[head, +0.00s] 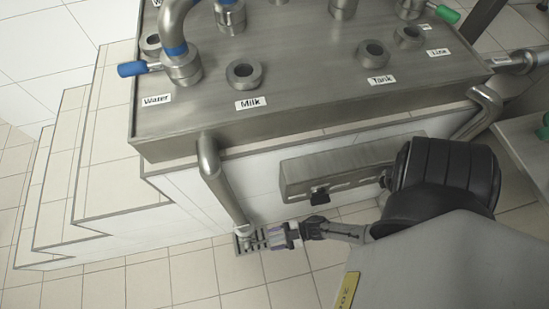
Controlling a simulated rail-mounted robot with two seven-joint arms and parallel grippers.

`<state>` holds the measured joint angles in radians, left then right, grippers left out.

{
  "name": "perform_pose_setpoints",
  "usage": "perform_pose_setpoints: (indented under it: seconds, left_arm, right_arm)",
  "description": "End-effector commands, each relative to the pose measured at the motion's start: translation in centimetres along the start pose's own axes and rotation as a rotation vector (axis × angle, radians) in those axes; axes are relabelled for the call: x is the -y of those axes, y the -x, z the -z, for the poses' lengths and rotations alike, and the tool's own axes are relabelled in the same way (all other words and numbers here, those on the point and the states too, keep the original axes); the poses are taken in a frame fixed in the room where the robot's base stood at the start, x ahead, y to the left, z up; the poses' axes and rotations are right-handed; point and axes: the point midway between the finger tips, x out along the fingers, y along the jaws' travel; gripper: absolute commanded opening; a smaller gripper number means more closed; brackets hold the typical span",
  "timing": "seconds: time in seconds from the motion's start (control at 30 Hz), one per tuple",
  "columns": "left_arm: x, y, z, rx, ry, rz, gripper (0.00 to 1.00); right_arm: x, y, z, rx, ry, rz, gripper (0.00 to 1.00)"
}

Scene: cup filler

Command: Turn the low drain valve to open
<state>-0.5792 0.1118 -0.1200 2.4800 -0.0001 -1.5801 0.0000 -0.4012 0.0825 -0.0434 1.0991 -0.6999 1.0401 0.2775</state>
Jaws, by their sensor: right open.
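Whether the gripper touches the pipe is too small to tell. My left gripper is not in view.
On the cabinet top are a blue-handled valve (135,69) by the Water label, a green-handled valve (445,15) and several round ports. A steel box (345,166) is on the white front wall above my right arm. Tiled steps (100,150) rise at left. Floor tiles at lower left are clear.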

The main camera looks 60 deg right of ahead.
Motion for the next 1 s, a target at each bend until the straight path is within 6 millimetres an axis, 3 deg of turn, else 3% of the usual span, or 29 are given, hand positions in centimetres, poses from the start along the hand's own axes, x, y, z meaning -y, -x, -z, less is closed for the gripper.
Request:
perform_pose_setpoints:
  seconds: [0.27, 0.83, 1.0]
  left_arm:
    - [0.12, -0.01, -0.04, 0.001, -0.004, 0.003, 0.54]
    - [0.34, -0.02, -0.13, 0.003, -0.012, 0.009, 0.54]
    - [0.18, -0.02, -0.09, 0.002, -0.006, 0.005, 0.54]
  right_arm:
    - [0.00, -0.10, 0.02, 0.000, 0.000, 0.000, 0.54]
    - [0.00, -0.06, 0.00, 0.000, 0.000, 0.000, 0.01]
    - [-0.01, -0.06, 0.00, 0.000, 0.000, 0.000, 0.00]
